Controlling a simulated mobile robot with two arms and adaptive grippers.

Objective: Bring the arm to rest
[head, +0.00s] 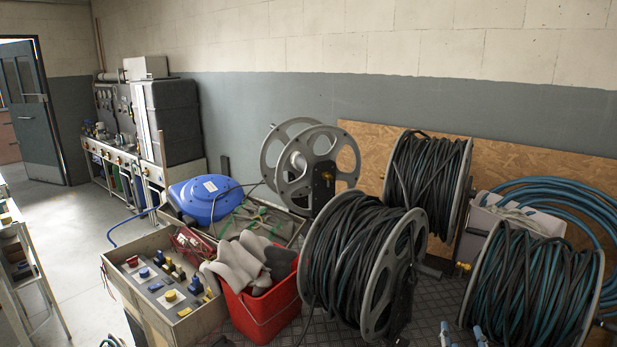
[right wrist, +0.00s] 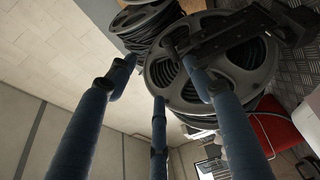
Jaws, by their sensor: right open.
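My right gripper (head: 462,335) shows only as blue fingertips at the bottom edge of the head view, in front of the black hose reel (head: 362,255) and the reel of dark and teal hose (head: 532,285). In the right wrist view its three blue fingers (right wrist: 157,82) are spread apart, with nothing held between them. A grey reel flange (right wrist: 168,72) shows behind the fingertips there; whether they touch it I cannot tell. The rest of the right arm is out of the head view. My left gripper is in neither view.
A red bin (head: 262,315) with grey items, a box of switches (head: 135,265) and a blue reel (head: 210,197) stand left of the hose reels. More reels and a plywood board (head: 365,140) are behind. Open floor (head: 85,225) lies at the left.

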